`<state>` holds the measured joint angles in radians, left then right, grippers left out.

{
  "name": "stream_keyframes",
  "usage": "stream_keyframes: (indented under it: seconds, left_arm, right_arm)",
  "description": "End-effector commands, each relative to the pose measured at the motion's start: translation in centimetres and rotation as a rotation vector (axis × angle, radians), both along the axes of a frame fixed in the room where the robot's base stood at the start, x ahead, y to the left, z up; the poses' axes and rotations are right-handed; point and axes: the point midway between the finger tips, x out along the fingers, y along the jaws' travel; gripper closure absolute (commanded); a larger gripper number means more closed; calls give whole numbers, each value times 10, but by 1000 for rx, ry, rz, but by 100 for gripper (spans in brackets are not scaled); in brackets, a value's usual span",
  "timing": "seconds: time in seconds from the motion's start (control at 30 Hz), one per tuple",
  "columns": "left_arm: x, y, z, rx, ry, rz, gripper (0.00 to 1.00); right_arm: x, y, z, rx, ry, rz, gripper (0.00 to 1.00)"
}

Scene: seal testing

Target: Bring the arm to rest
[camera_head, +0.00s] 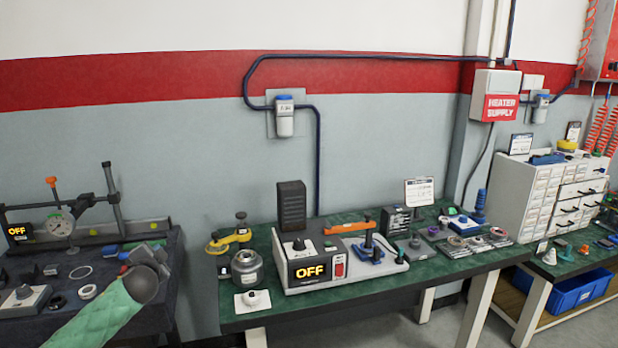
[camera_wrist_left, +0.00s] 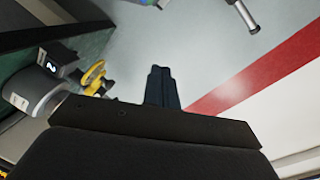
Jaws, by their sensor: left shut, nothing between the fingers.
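My left arm (camera_head: 98,318), in a green sleeve, reaches in from the lower left in the head view. Its hand is over the right part of the dark left bench. In the left wrist view my left gripper (camera_wrist_left: 162,84) has its dark fingers together, with nothing between them. No held object shows. My right arm and gripper are not in view.
A tester reading OFF (camera_head: 309,271) stands on the green bench (camera_head: 385,287), beside a metal pot (camera_head: 247,267) and a yellow tool (camera_head: 228,240). A dial gauge (camera_head: 60,225) stands on the left bench. A gap separates these benches. White drawers (camera_head: 520,183) stand at right.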

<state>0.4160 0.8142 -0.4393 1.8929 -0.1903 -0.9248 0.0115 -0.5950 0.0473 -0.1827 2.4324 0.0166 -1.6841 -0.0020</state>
Motion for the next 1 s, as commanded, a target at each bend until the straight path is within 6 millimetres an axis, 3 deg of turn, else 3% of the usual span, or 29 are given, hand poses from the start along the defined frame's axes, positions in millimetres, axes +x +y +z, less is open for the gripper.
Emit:
stream_keyframes:
  seconds: [0.17, 0.5, 0.8, 1.0]
  left_arm:
    - [-64, -52, -51, -153, 182, 121, 100]
    - [-218, -147, -144, -412, 549, 232, 100]
    - [-327, -211, -190, -614, 726, 222, 100]
    - [-390, -239, -217, -733, 811, 239, 100]
  right_arm:
    - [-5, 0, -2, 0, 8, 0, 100]
    - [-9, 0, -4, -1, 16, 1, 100]
    - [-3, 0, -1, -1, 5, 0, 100]
    - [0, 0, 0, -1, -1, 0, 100]
